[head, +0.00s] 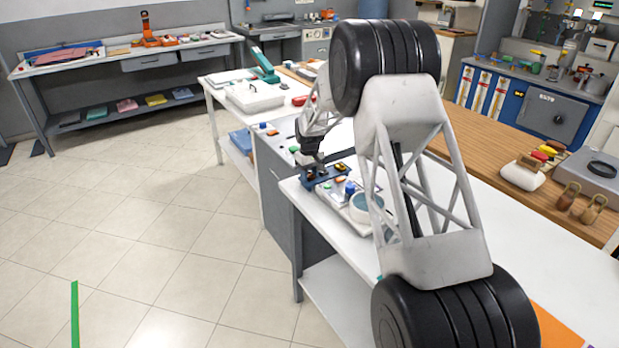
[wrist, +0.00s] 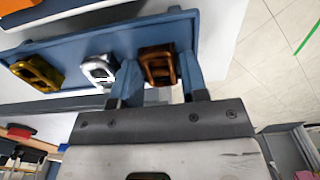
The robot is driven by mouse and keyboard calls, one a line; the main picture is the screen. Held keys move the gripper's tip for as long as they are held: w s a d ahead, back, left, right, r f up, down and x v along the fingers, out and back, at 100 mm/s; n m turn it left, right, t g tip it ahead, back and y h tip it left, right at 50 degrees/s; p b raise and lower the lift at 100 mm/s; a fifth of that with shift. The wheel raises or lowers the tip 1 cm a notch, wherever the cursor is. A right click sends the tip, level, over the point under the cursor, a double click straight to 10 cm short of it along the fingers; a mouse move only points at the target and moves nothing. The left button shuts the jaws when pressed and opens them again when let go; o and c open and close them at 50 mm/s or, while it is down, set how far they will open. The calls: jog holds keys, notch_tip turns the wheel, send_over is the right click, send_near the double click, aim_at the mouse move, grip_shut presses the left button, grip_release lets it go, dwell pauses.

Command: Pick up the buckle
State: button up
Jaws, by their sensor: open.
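Three buckles stand in a row on a blue tray (wrist: 90,43) in the wrist view: a gold one (wrist: 37,73), a silver one (wrist: 98,70) and a bronze-brown one (wrist: 158,66). My gripper (wrist: 160,72) is open, with one finger on each side of the bronze buckle. The left finger lies between the silver and bronze buckles. I cannot tell whether either finger touches the bronze buckle.
Beside the tray are a round light-blue bowl (head: 366,208) and small coloured items. A white table (head: 545,255) runs right, with a wooden counter (head: 470,160) behind it. My arm hides part of the table. The tiled floor (head: 150,230) at left is mostly clear.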

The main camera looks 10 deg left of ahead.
aim_at(310, 175)
jog(key=c, duration=0.6)
jog(key=shift+r, duration=0.15)
jog(key=shift+r, duration=1.35)
jog(key=shift+s+d+r, duration=0.1)
jog(key=shift+s+r, duration=0.05)
jog(key=shift+r, duration=0.2)
jog(key=s+d, duration=0.2)
jog(key=s, duration=0.2)
jog(key=s+d+r, duration=0.1)
jog(key=s+d, duration=0.1)
jog(key=s, duration=0.3)
jog(key=s+d, duration=0.2)
jog(key=s, duration=0.3)
jog(key=shift+s+r, duration=0.15)
jog(key=shift+s, duration=0.05)
jog(key=shift+d, duration=0.15)
jog(key=d+r, duration=0.1)
jog(key=d, duration=0.4)
jog(key=d+r, duration=0.2)
jog(key=d, duration=0.3)
jog(key=d+r, duration=0.1)
jog(key=d, duration=0.5)
jog(key=shift+s+r, duration=0.15)
jog(key=shift+r, duration=0.15)
